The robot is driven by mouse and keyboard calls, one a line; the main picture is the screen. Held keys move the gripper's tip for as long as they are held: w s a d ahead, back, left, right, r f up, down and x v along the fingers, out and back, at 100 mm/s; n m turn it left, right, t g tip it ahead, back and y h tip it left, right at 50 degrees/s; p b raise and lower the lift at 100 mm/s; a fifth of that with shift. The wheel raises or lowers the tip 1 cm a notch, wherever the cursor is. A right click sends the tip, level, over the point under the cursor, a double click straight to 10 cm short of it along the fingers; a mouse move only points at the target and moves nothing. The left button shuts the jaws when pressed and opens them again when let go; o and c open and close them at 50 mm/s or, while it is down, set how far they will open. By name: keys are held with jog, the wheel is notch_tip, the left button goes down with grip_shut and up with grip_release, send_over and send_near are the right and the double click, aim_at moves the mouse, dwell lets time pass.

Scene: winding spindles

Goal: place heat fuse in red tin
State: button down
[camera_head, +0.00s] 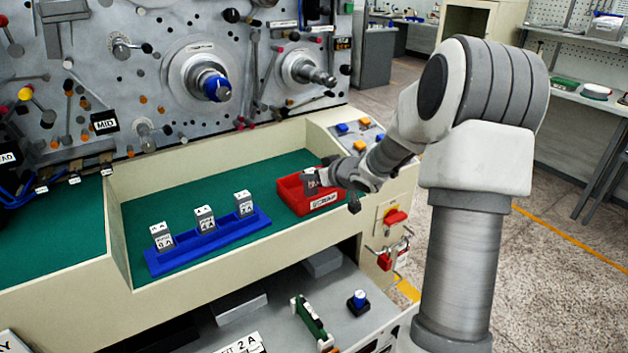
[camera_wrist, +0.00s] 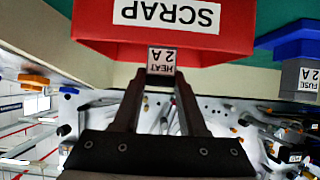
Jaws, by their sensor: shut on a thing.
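The red tin (camera_head: 291,193) stands on the green bench surface. In the wrist view the tin (camera_wrist: 88,22) appears upside down, with a white SCRAP label on its wall. My gripper (camera_head: 314,180) is at the tin in the head view. In the wrist view my gripper (camera_wrist: 161,76) is shut on the heat fuse (camera_wrist: 162,58), a small pale block marked HEAT 2A. The fuse overlaps the tin's rim in that view. I cannot tell whether it is above the opening or partly inside. The fuse is mostly hidden by my gripper in the head view.
A blue rack (camera_head: 172,264) left of the tin holds three grey, labelled fuse blocks (camera_head: 205,219). A machine panel with spindles (camera_head: 211,84) and levers rises behind. The bench's raised cream edge (camera_head: 245,227) runs along the front. Green surface is clear between rack and panel.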

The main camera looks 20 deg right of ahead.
jog(key=shift+f, duration=0.2)
jog(key=shift+c, duration=2.3)
grip_release()
jog(key=shift+d+r, duration=0.1)
jog(key=shift+r, duration=0.2)
jog(key=p+v, duration=0.3)
jog(key=v, duration=0.9)
jog(key=shift+p, duration=0.3)
